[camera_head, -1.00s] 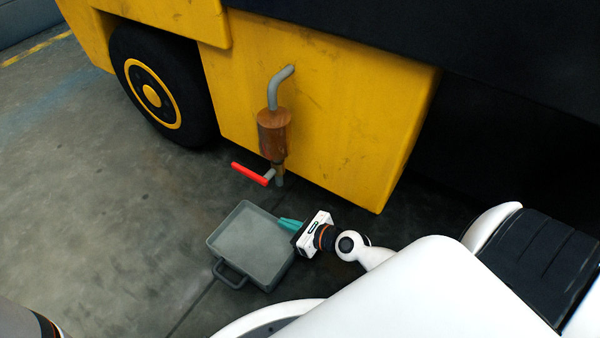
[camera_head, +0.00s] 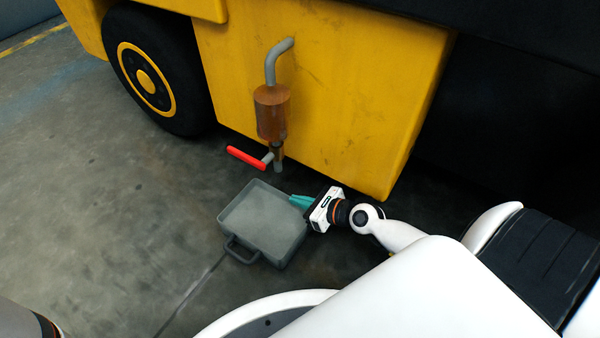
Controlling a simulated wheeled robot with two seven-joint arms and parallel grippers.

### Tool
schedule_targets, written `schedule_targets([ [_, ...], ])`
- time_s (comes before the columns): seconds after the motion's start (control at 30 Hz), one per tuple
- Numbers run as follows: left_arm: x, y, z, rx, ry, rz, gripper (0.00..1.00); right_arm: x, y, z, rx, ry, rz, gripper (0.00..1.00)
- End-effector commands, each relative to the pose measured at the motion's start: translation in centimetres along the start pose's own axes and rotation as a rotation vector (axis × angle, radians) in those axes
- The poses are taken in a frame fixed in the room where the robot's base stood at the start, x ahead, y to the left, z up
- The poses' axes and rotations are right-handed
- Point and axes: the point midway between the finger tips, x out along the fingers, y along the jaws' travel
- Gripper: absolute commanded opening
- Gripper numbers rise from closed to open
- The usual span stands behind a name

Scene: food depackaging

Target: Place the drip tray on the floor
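The drip tray (camera_head: 245,247) is a shallow grey box with a dark handle on its near side. It sits low, level and open side up, in front of and below the drain pipe's outlet (camera_head: 278,166). My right gripper (camera_head: 300,201) reaches in from the right, and its teal fingers are closed over the tray's right rim. The fingertips are small, and the rim between them is partly hidden. I cannot tell whether the tray's underside touches the floor (camera_head: 120,240). My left gripper is out of view.
A yellow vehicle (camera_head: 350,100) with a black wheel (camera_head: 147,80) stands behind the tray. A brown cylinder (camera_head: 271,112) hangs on the grey pipe, with a red valve lever (camera_head: 246,157) sticking out left below it. The floor left of the tray is clear.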

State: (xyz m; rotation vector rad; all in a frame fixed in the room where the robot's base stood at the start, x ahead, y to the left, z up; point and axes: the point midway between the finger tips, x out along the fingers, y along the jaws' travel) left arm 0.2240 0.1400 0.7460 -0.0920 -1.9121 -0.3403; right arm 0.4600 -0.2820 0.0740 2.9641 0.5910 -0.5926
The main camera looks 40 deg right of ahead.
Motion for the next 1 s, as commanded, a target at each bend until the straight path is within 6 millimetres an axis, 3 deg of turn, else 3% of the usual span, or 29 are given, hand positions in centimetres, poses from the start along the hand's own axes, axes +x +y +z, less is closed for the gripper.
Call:
schedule_targets([
  [0.03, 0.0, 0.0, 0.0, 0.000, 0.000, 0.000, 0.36, 0.1, 0.0, 0.0, 0.001, 0.002, 0.000, 0.00],
  [0.17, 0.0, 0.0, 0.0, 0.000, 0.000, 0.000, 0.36, 0.1, 0.0, 0.1, -0.001, -0.001, 0.000, 0.24],
  [0.7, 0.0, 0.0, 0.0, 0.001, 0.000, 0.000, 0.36, -0.1, 0.0, -0.2, -0.001, 0.001, 0.000, 0.24],
  [1.0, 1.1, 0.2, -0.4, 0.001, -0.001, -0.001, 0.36, -5.8, -0.1, 0.2, 0.002, -0.007, -0.001, 0.24],
])
